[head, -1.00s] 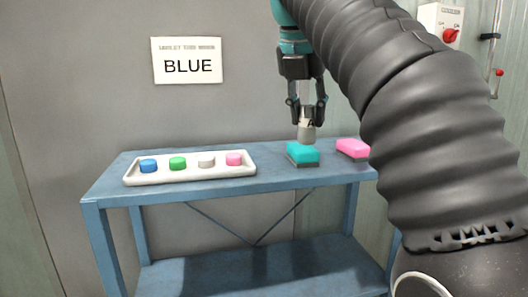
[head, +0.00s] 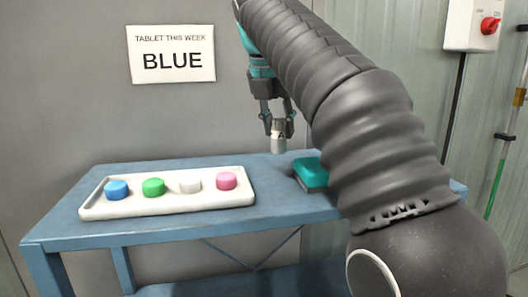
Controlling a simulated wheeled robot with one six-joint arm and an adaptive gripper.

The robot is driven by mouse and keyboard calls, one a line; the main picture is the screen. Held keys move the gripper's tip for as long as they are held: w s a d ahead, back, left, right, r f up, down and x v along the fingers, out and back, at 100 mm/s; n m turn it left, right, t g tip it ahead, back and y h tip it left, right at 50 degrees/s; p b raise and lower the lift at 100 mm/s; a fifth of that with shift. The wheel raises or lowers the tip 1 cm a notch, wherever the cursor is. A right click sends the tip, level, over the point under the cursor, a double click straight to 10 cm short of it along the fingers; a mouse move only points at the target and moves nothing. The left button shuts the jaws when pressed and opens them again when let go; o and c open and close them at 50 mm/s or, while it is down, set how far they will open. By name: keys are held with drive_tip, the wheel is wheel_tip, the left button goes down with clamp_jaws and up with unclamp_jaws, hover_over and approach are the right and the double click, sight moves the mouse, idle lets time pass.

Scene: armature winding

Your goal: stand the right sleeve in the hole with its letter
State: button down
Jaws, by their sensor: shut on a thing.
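My gripper (head: 278,122) is shut on a small light-grey cylinder (head: 278,146), held upright above the blue table. No letter can be made out on the cylinder. It appears left of and above the teal block and right of the white tray. I see no lettered holes. The white tray (head: 165,208) holds a blue tablet (head: 117,190), a green tablet (head: 153,187), a whitish tablet (head: 190,185) and a pink tablet (head: 226,181) in a row. A wall sign (head: 172,54) reads "TABLET THIS WEEK BLUE".
The blue table (head: 275,205) is bare between the tray and the teal block (head: 311,172) with a dark underside. My arm covers the table's right part. A switch box (head: 470,25) with a red knob is on the right wall.

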drive_tip(key=shift+w+a+f, duration=0.4)
drive_tip(key=shift+a+f, duration=0.15)
drive_tip(key=shift+f, duration=0.5)
drive_tip(key=shift+w+a+f, duration=0.45)
drive_tip(key=shift+a+f, duration=0.05)
drive_tip(key=shift+f, duration=0.6)
drive_tip(key=shift+w+a+f, duration=0.4)
drive_tip(key=shift+a+f, duration=0.15)
drive_tip(key=shift+f, duration=0.5)
drive_tip(key=c, duration=0.8)
unclamp_jaws()
drive_tip(key=shift+f, duration=0.15)
